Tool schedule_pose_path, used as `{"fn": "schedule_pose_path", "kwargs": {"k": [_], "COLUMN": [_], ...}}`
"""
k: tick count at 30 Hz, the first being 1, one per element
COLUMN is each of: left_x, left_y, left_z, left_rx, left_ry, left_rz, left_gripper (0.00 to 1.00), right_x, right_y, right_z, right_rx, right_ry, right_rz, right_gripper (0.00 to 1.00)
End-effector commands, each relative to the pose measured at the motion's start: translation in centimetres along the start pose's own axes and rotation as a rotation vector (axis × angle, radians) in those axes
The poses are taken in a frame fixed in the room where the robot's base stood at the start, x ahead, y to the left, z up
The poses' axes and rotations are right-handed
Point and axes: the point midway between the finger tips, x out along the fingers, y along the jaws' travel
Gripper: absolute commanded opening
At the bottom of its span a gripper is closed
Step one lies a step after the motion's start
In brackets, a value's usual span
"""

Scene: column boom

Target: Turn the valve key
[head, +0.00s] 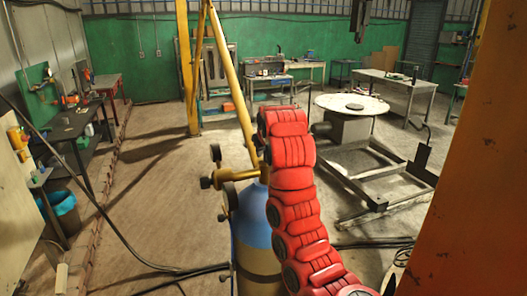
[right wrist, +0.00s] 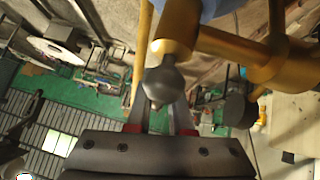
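A blue gas cylinder (head: 255,222) with a tan lower part stands in the middle of the head view, partly behind my red right arm. Its brass regulator (head: 222,178) with dark round gauges sticks out to the left. In the right wrist view, the brass valve body (right wrist: 180,30) ends in a grey rounded piece, seemingly the valve key (right wrist: 166,82). My right gripper (right wrist: 162,108) points at it, with two dark fingers apart and a gap between them. The key overlaps the fingertips, so contact cannot be told. My left gripper is not in view.
A yellow slanted post (head: 231,80) rises behind the cylinder. A round white table (head: 335,105) on a metal frame stands to the right. A workbench (head: 65,125) is at the left. Hoses lie on the floor, and an orange column (head: 475,180) fills the right edge.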

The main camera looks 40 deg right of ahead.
Motion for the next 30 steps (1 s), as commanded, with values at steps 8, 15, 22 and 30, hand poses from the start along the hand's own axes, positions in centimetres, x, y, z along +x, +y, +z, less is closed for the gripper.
{"fn": "schedule_pose_path", "kwargs": {"k": [8, 15, 22, 30], "left_x": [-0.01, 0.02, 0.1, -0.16], "left_y": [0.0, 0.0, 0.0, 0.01], "left_z": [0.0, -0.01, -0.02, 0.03], "left_rx": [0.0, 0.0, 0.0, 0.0], "left_ry": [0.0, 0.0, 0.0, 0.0], "left_rz": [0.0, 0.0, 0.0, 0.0], "left_gripper": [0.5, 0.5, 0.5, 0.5], "right_x": [0.07, 0.08, 0.05, 0.04], "right_y": [0.02, 0.04, -0.04, -0.47], "right_z": [0.07, 0.09, 0.06, 0.16], "right_rx": [0.0, -0.016, -0.092, -0.253], "right_ry": [-0.002, 0.002, 0.024, 0.067], "right_rz": [0.0, -0.017, -0.094, -0.257], "right_gripper": [0.0, 0.0, 0.0, 0.0]}}
